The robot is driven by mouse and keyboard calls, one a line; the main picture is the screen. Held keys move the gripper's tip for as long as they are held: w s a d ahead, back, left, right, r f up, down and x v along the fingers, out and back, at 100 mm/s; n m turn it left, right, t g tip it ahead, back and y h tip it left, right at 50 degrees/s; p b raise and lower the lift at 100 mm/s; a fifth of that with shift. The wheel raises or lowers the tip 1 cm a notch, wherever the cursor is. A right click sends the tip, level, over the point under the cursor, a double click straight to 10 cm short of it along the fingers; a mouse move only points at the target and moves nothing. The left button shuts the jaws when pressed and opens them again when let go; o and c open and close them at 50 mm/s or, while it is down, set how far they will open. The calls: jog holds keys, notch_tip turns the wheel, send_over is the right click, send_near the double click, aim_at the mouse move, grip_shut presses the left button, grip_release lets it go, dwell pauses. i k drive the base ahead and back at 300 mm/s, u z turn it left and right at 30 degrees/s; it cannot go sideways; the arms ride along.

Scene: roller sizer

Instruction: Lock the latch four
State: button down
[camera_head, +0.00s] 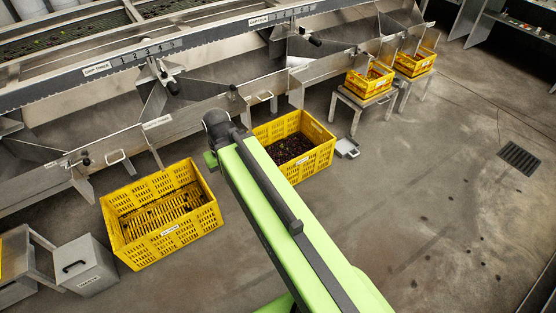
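The roller sizer runs along the back, with a long metal rail (205,58) carrying a row of small number labels (148,51). Small dark-knobbed levers sit along its side: one lever (172,87) below the number labels, another lever (314,41) farther right, and a small fitting (84,158) at the lower left. I cannot tell which of these, if any, is latch four, or whether it is locked. My green arm reaches from the bottom right toward the machine, ending at a dark joint. My gripper is hidden beyond the arm.
A yellow crate (204,222) stands left of my arm, and another crate with dark fruit (327,160) stands right of it. Smaller crates (352,86) (429,60) rest on metal stands. A grey box (92,270) is at lower left. The floor at right is clear around a drain grate (519,159).

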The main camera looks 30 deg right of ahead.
aim_at(233, 88)
jog(key=i, duration=1)
jog(key=u, duration=0.05)
